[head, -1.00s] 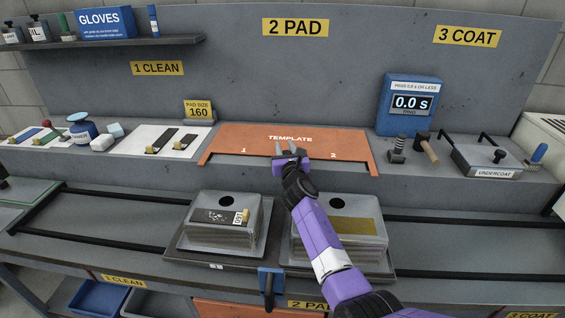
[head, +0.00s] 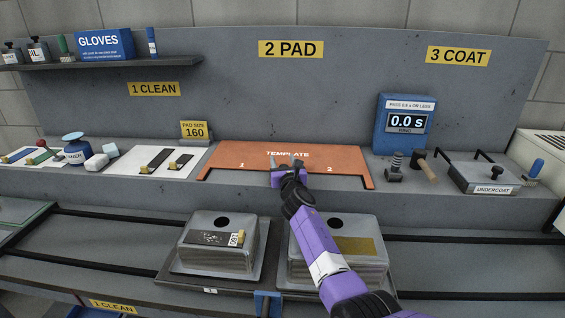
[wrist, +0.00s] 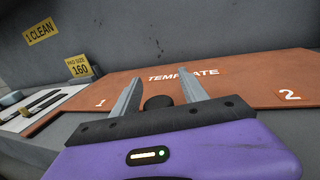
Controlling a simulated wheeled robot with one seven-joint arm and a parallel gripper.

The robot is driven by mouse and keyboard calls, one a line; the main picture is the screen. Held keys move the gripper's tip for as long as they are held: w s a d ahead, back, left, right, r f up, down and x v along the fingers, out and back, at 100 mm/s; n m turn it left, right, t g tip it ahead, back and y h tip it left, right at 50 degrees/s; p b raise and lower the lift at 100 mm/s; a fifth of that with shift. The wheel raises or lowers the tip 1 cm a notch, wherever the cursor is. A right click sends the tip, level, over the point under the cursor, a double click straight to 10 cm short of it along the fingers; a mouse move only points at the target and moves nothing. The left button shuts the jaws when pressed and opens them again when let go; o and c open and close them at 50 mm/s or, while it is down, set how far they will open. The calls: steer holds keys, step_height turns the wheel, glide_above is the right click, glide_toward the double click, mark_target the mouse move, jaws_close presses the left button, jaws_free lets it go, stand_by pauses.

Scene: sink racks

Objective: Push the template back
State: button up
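The template (head: 225,160) is a wide flat orange plate marked TEMPLATE, 1 and 2, lying on the raised back ledge under the 2 PAD sign. My gripper (head: 287,163) is over the middle of the template, between the 1 and the 2. In the wrist view the template (wrist: 225,88) lies beyond and beneath the gripper (wrist: 160,95). Its two fingers stand apart with nothing held. A dark round knob shows between the fingers; I cannot tell whether it belongs to the template. Whether the fingertips touch the plate is unclear.
An undercoat tray (head: 487,178) is farther right.

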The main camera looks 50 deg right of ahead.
steer(key=p+v, duration=0.3)
steer(key=v, duration=0.3)
steer(key=shift+s+a, duration=0.55)
steer(key=shift+s, duration=0.15)
stand_by(0.4)
